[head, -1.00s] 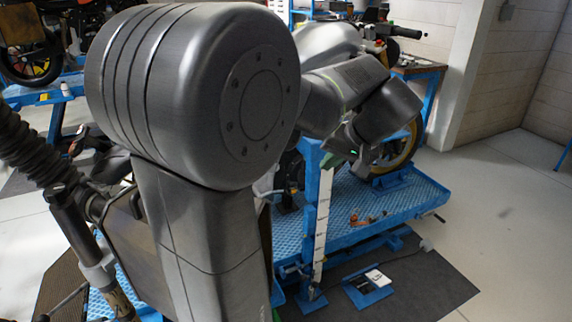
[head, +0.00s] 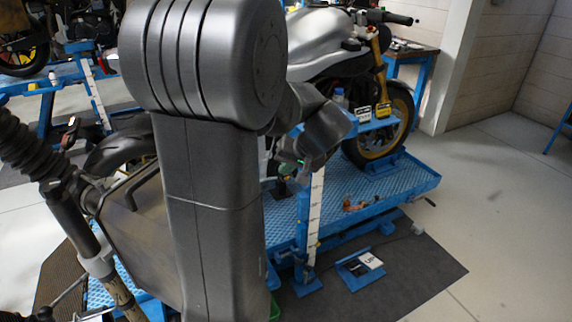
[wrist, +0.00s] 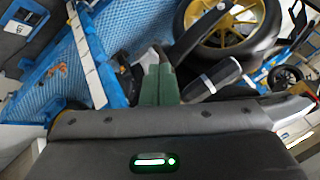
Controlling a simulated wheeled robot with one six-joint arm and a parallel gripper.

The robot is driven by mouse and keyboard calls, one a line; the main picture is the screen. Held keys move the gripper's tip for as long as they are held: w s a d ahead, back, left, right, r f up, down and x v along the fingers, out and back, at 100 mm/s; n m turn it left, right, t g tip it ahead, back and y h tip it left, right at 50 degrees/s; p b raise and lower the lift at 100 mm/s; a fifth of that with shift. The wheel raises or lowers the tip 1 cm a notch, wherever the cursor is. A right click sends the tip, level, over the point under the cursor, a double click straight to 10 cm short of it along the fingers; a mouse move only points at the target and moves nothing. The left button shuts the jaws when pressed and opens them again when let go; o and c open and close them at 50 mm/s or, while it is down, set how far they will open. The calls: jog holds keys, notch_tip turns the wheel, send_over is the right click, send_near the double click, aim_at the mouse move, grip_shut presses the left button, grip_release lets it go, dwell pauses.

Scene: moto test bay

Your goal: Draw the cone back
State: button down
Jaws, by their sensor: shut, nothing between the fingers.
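I cannot make out a cone for sure in either view. In the wrist view a dark tapering piece with a pale band (wrist: 212,80) lies just right of the fingers; I cannot tell whether it is the cone. My gripper (wrist: 158,86) has green fingers, shut with nothing between them. In the head view my gripper (head: 290,166) is partly hidden by my own arm, by the post (head: 315,205) with a white scale. The motorcycle (head: 345,50) stands behind it on a blue lift (head: 405,183).
A small blue shelf (head: 375,126) with labelled items stands by the front wheel (head: 385,125). Orange bits (head: 357,204) lie on the lift. A blue plate with a white card (head: 368,262) is on the dark mat. Floor at right is clear.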

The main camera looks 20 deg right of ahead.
dwell(0.3)
jog(key=w+a+b, duration=0.1)
jog(key=w+a, duration=0.4)
jog(key=a, duration=0.3)
jog(key=shift+a, duration=0.35)
dwell(0.9)
